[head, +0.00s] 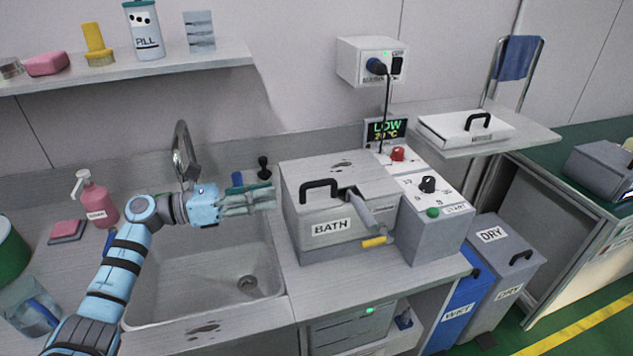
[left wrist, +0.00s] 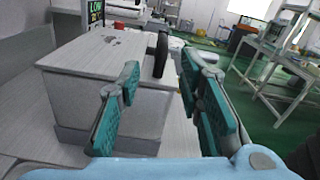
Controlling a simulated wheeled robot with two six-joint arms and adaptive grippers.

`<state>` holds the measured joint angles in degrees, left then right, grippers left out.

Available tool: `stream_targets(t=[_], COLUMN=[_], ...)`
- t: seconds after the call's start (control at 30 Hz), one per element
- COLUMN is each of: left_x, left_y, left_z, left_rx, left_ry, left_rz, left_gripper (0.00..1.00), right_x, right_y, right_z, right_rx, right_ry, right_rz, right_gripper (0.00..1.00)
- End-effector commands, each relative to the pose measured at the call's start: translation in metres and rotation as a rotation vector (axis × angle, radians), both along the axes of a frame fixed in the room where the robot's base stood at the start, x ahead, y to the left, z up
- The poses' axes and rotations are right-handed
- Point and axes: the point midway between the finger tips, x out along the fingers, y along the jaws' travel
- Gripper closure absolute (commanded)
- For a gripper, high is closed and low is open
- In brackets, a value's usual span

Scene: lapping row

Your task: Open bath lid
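The bath (head: 300,243) is a grey box labelled BATH on the counter right of the sink. Its flat lid (head: 325,167) lies shut on top, with a black arched handle (head: 318,187) near the left front. In the left wrist view the lid (left wrist: 85,52) and the handle (left wrist: 162,53), seen nearly end-on, lie ahead. My left gripper (head: 272,197) is just left of the bath, pointing at it, apart from the handle. Its two teal-padded fingers (left wrist: 163,112) are spread with nothing between them. My right gripper is in neither view.
A grey lever-like part with a yellow end (head: 374,241) sticks out at the bath's front right. A control box (head: 437,205) with knobs adjoins on the right. The sink (head: 190,280) with its faucet (head: 184,152) lies left, under my left arm. A black-knobbed stick (head: 264,168) stands behind the gripper.

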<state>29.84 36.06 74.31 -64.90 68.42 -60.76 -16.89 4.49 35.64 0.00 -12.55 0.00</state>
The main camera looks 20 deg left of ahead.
Motion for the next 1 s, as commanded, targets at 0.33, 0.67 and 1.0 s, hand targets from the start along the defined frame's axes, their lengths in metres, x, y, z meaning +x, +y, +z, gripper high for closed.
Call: stream_targets(t=[0.33, 0.67, 1.0], left_x=[0.047, 0.061, 0.060], left_y=[-0.077, -0.097, -0.096], left_z=[0.003, 0.001, 0.001], left_rx=[-0.007, -0.004, -0.005], left_ry=[0.000, 0.001, 0.001], left_rz=[-0.004, 0.001, 0.002], left_gripper=[0.67, 0.67, 0.97], right_x=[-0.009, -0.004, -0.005], right_y=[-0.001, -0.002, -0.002], right_z=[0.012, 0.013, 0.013], right_rx=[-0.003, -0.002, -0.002], right_ry=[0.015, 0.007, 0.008], right_rz=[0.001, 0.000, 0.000], right_gripper=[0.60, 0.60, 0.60])
